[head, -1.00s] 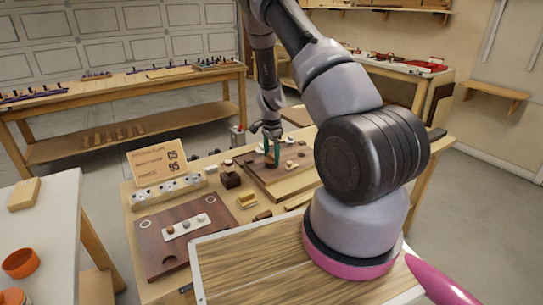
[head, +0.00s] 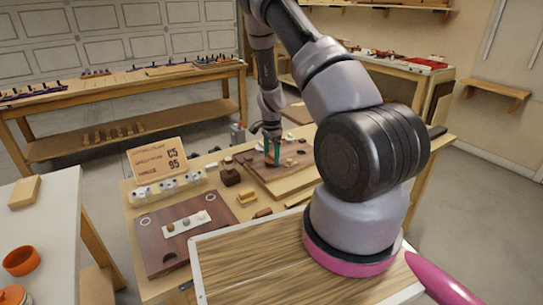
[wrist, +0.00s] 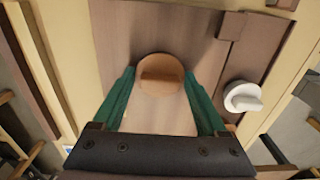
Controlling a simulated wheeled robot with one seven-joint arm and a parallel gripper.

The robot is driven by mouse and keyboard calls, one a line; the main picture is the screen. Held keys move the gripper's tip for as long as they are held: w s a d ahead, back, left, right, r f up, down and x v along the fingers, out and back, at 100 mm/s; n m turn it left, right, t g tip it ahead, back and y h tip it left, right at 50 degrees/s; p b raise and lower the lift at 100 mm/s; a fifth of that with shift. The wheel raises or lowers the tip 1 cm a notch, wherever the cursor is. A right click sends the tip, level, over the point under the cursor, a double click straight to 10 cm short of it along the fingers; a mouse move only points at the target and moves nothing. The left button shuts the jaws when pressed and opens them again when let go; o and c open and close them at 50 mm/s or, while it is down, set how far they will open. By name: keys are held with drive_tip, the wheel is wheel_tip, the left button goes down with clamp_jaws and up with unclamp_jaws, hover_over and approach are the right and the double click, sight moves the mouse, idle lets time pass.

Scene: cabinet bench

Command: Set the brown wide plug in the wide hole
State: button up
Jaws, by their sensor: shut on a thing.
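The brown wide plug (wrist: 160,75) shows in the wrist view as a round tan-brown disc with a darker bar across its middle. My gripper (wrist: 160,80) has its two green fingers shut on it, one at each side. Under it is a brown board (wrist: 125,30); whether the plug is above the board or seated in the wide hole I cannot tell. The hole is not visible. In the head view my gripper (head: 273,158) is low over the board (head: 300,158) at the bench's far side, and the plug is too small to make out.
A white round knob (wrist: 242,97) stands on the board right of the plug. A dark brown panel (head: 165,250) with a pale strip lies nearer on the bench.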

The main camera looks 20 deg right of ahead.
drive_tip(key=shift+f, duration=0.25)
drive_tip(key=o, duration=0.9)
drive_tip(key=shift+r, duration=3.75)
